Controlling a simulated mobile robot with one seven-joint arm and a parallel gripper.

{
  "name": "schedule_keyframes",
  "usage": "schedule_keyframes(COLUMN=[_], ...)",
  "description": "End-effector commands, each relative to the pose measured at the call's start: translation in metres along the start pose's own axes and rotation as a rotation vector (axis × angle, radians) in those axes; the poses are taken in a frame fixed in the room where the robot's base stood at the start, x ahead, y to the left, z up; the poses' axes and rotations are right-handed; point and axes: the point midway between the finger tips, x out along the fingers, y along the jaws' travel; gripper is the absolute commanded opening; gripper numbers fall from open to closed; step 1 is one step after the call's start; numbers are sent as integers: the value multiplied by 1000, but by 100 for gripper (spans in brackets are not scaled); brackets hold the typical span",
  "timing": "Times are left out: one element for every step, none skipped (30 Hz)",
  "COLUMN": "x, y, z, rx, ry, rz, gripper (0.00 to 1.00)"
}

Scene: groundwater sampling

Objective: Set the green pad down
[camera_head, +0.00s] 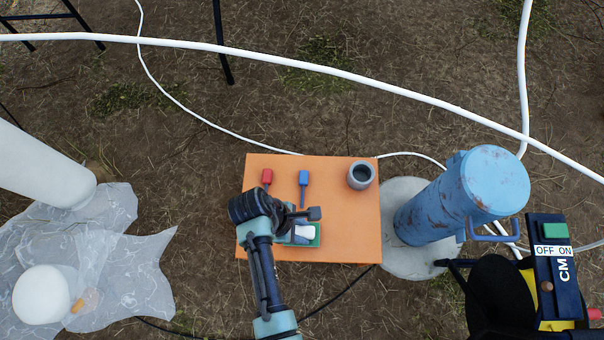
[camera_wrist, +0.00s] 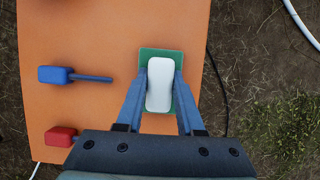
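The green pad (camera_head: 317,241) is a thin green rectangle with a white block on top as a grip. It is over the lower middle of the orange board (camera_head: 350,225). In the wrist view the green pad (camera_wrist: 160,52) lies flat, parallel to the board. My gripper (camera_wrist: 161,75) has one blue finger along each long side of the white block, with no clear gap, so it looks shut on it. In the head view my gripper (camera_head: 301,229) partly covers the pad. I cannot tell whether the pad touches the board or hangs just above it.
A red-handled tool (camera_head: 267,177), a blue-handled tool (camera_head: 304,178) and a grey cup (camera_head: 361,175) are on the board's far half. A rusty blue cylinder (camera_head: 440,208) stands to the right. The board's right part below the cup is clear.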

Motion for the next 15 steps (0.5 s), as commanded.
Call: schedule_keyframes(x=[0, 0, 0, 0, 0, 0, 0, 0, 0, 0, 0, 0, -1, -2, -6], y=[0, 0, 0, 0, 0, 0, 0, 0, 0, 0, 0, 0, 0, 0, 0], z=[0, 0, 0, 0, 0, 0, 0, 0, 0, 0, 0, 0, 0, 1, 2], rx=[0, 0, 0, 0, 0, 0, 0, 0, 0, 0, 0, 1, 1, 1, 1], ry=[0, 0, 0, 0, 0, 0, 0, 0, 0, 0, 0, 0, 0, 1, 1], rz=[0, 0, 0, 0, 0, 0, 0, 0, 0, 0, 0, 0, 0, 1, 2], gripper=[44, 49, 56, 62, 67, 67, 67, 67, 67, 67, 67, 67, 67, 67, 67])
